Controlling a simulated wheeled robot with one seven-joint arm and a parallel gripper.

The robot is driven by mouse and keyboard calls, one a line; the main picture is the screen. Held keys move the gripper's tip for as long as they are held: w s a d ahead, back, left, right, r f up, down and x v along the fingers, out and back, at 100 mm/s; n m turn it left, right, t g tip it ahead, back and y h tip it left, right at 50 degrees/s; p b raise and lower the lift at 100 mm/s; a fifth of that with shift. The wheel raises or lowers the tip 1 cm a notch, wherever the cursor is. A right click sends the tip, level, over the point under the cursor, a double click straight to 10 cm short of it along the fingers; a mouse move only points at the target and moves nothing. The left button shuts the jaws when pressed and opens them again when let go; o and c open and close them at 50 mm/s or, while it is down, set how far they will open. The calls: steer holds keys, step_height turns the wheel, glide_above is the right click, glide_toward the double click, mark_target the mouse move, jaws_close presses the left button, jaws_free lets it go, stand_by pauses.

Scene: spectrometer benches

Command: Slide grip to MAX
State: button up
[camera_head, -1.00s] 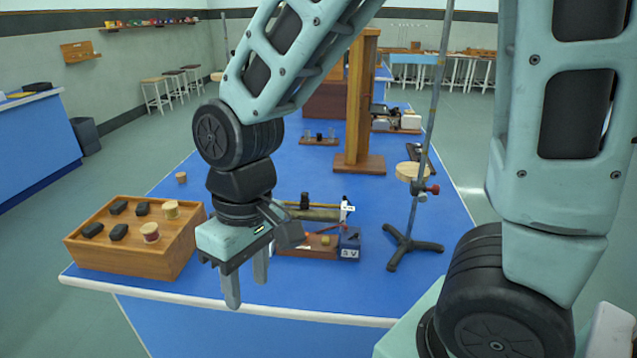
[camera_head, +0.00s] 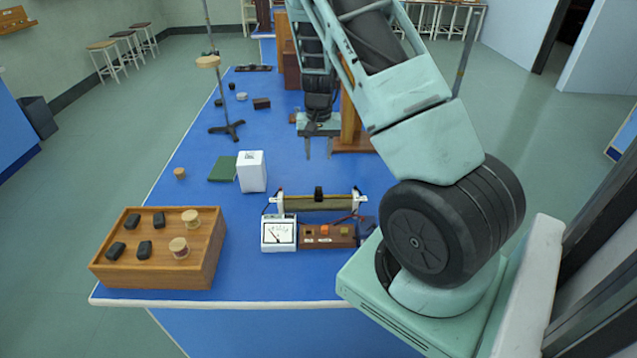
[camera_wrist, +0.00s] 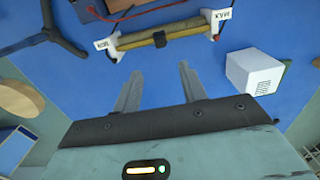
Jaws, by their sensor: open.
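The sliding rheostat (camera_head: 292,204) lies crosswise on the blue bench, with a tan coil between white end blocks. Its black slider grip (camera_head: 318,193) is near the middle of the coil. My gripper (camera_head: 318,148) is beyond the rheostat in the head view, above the bench and apart from it. In the wrist view the rheostat (camera_wrist: 188,28) and black grip (camera_wrist: 159,39) are ahead of my gripper (camera_wrist: 157,84), whose fingers are spread and empty. Small white labels mark both ends; the right one seems to read MAX upside down, not clearly.
A white box (camera_head: 251,172) and green pad (camera_head: 222,169) stand left of the rheostat. A white meter (camera_head: 278,234) and wooden switch block (camera_head: 327,237) sit in front. A wooden tray (camera_head: 150,272) is front left; a tripod stand (camera_head: 228,127) and wooden post (camera_head: 350,125) are farther back.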

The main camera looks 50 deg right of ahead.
mark_target(318, 188)
step_height(318, 188, down, 13)
steer(key=p, duration=0.3)
jaws_close()
